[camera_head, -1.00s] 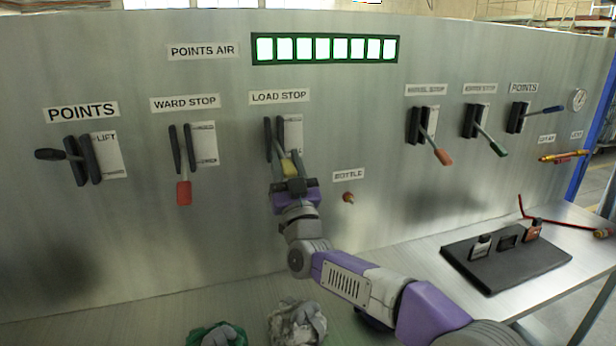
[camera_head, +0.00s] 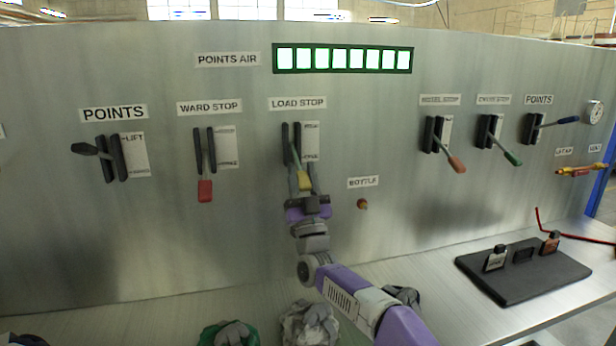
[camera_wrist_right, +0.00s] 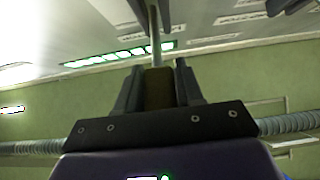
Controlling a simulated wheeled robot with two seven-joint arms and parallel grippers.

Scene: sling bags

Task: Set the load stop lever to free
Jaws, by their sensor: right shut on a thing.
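The load stop lever (camera_head: 302,179) has a yellow handle and sits under the LOAD STOP label (camera_head: 298,103) on the grey panel. It points downward, out of its dark slotted guide. My right gripper (camera_head: 302,186) is shut on the yellow handle from below. In the right wrist view the handle (camera_wrist_right: 159,88) lies between the two fingers, and its metal shaft (camera_wrist_right: 154,35) runs up from it. The plate beside the guide (camera_head: 311,140) carries two markings, too small to read surely. My left gripper is not in view.
The ward stop lever (camera_head: 205,190) with a red handle is to the left. The bottle knob (camera_head: 362,204) is close to the right of my gripper. A black tray (camera_head: 520,272) and crumpled bags (camera_head: 310,325) lie on the bench below.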

